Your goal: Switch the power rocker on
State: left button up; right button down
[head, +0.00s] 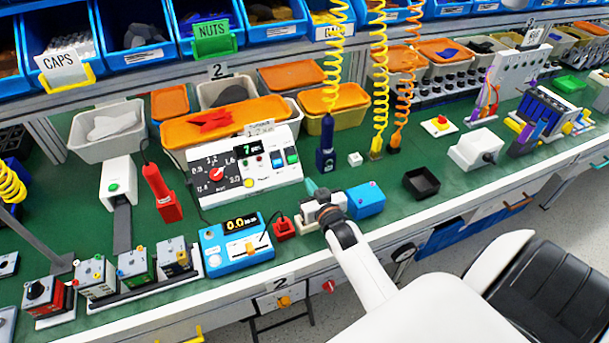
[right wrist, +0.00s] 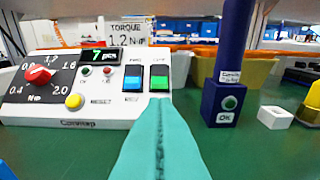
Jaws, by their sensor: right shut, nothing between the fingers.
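The white control box (head: 245,165) stands on the green bench, with a red rotary knob (right wrist: 39,75) and a lit green display on its face. Two rockers sit at its right side: a blue one (right wrist: 132,82) and a green one (right wrist: 159,81). The small label above the blue rocker seems to read PWR. Both show a dark upper half and a coloured lower half. My right gripper (head: 310,186) is shut and empty, in front of the box's right end. In the right wrist view its teal fingertips (right wrist: 157,102) appear just below the green rocker; contact cannot be told.
A dark blue screwdriver (head: 326,145) hangs on a yellow coil right of the box. A blue block (head: 365,200) and a black tray (head: 421,183) lie further right. A blue meter (head: 237,245) and a red block (head: 284,228) stand in front.

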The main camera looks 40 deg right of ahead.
jog(key=v, duration=0.2)
jog(key=shift+s+a+f, duration=0.15)
jog(key=shift+s, duration=0.25)
jog(key=shift+s+a, duration=0.1)
jog(key=shift+s, duration=0.15)
pick_arm(q)
jog(key=shift+s+f, duration=0.1)
jog(key=shift+f, duration=0.15)
pick_arm(e)
jog(key=shift+w+f, duration=0.1)
